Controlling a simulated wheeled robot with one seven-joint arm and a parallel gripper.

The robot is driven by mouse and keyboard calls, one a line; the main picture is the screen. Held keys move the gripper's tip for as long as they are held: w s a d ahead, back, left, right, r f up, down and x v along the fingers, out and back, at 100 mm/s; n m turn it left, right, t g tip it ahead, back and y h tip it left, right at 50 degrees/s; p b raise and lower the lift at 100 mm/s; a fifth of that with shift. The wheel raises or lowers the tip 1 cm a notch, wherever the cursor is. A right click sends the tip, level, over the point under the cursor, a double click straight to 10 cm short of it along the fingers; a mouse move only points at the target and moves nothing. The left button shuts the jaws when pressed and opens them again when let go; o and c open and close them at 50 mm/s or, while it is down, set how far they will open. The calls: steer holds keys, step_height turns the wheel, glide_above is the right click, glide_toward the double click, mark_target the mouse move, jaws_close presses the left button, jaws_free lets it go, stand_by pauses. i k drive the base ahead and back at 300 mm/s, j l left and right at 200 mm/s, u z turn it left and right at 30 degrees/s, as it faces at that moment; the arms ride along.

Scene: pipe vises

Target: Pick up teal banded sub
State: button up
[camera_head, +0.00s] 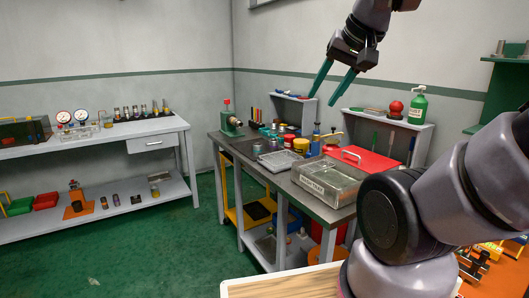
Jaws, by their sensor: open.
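My gripper (321,101) hangs high at the upper middle, its two teal fingers apart and pointing down to the left, with nothing between them. It appears above the workbench (228,145) in the picture, clear of everything on it. I cannot pick out a teal banded sub for sure. Small fittings (272,136) crowd the back of the workbench, too small to tell their bands. Several short cylinders (116,199) stand on the lower shelf at left; their band colours are unclear too.
A clear-lidded box (328,182) and a metal tray (279,160) sit on the workbench. A green vise (231,124) stands at its left end. A grey table (90,137) lines the left wall. Green floor (150,255) is open between them. My arm blocks the lower right.

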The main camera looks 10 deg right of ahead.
mark_target(257, 147)
steer(key=i+j, duration=0.4)
steer(key=i, duration=0.2)
steer(key=i+j, duration=0.4)
steer(key=i, duration=0.15)
steer(key=i+j, duration=0.4)
steer(key=i, duration=0.2)
steer(key=i+j+z, duration=0.2)
steer(key=z, duration=0.2)
steer(key=i+j+z, duration=0.2)
steer(key=z, duration=0.2)
steer(key=i+j+z, duration=0.15)
steer(key=j+z, duration=0.25)
steer(key=l+z, duration=0.1)
steer(key=z, duration=0.35)
